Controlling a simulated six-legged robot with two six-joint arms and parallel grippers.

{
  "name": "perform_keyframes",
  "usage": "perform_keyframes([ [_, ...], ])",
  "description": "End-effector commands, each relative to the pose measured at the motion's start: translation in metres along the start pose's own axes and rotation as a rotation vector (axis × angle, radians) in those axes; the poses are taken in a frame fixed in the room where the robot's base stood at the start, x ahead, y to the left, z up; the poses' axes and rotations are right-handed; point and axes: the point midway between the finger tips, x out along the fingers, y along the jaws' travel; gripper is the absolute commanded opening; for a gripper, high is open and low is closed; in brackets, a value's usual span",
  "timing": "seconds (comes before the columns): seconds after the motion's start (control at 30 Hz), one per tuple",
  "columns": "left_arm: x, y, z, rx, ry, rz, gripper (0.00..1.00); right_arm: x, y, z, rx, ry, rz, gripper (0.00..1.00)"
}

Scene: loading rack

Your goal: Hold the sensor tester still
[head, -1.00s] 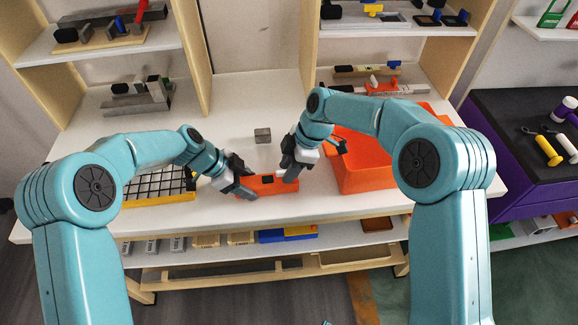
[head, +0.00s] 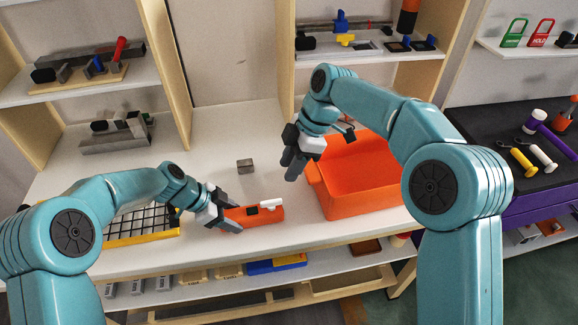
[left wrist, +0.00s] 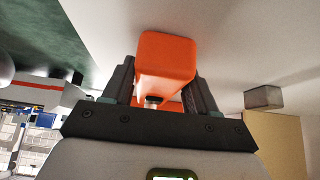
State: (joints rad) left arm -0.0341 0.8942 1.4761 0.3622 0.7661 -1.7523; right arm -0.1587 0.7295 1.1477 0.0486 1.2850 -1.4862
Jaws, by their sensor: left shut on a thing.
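The sensor tester, an orange block (head: 238,214) with a dark patch and a white piece (head: 270,204) at its right end, lies on the white bench. My left gripper (head: 229,216) is shut on its left end. In the left wrist view the orange body (left wrist: 166,58) sits between the two dark fingers of my left gripper (left wrist: 160,88). My right gripper (head: 292,168) is above the bench, to the upper right of the tester and apart from it. Its fingers overlap in the picture, so their opening is unclear.
An orange bin (head: 355,185) stands right of the tester. A small grey block (head: 245,166) lies behind it, and a black grid tray with a yellow edge (head: 150,237) lies to the left. Shelves rise behind. The bench (head: 215,150) is clear around the grey block.

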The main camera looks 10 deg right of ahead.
Motion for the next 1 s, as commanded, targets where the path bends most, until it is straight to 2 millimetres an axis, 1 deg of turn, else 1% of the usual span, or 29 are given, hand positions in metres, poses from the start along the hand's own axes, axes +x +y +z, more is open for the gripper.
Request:
perform_keyframes([
  [0.13, 0.000, 0.000, 0.000, 0.000, 0.000, -0.001, 0.14, 0.000, 0.000, 0.000, 0.000, 0.000, 0.000, 0.37],
  [0.17, 0.000, 0.000, 0.000, 0.000, 0.000, -0.001, 0.67, 0.000, 0.000, 0.000, 0.000, 0.000, 0.000, 0.37],
  [0.2, 0.000, 0.000, 0.000, 0.000, 0.000, -0.001, 0.80, 0.000, 0.000, 0.000, 0.000, 0.000, 0.000, 0.37],
  [0.23, 0.000, 0.000, 0.000, 0.000, 0.000, -0.001, 0.87, 0.000, 0.000, 0.000, 0.000, 0.000, 0.000, 0.37],
  [0.5, -0.001, 0.000, 0.000, 0.000, 0.000, 0.000, 0.87, 0.001, 0.000, 0.000, 0.000, 0.000, 0.000, 0.37],
  [0.6, -0.007, -0.001, 0.000, 0.000, 0.000, -0.002, 0.87, 0.000, 0.000, 0.000, 0.000, 0.000, 0.000, 0.37],
  [0.67, -0.016, -0.001, 0.000, 0.000, 0.000, -0.005, 0.87, 0.000, 0.000, 0.000, 0.000, 0.000, 0.000, 0.37],
  [0.77, -0.037, -0.001, 0.000, 0.001, 0.000, -0.006, 0.87, 0.000, 0.000, 0.000, 0.000, 0.000, 0.000, 0.37],
  [0.9, -0.071, -0.001, 0.000, 0.000, 0.000, -0.005, 0.87, 0.001, 0.000, 0.000, 0.000, 0.000, 0.000, 0.37],
  [1.0, -0.091, -0.001, 0.000, 0.000, 0.000, -0.006, 0.87, 0.001, 0.000, 0.000, 0.000, 0.000, 0.000, 0.37],
])
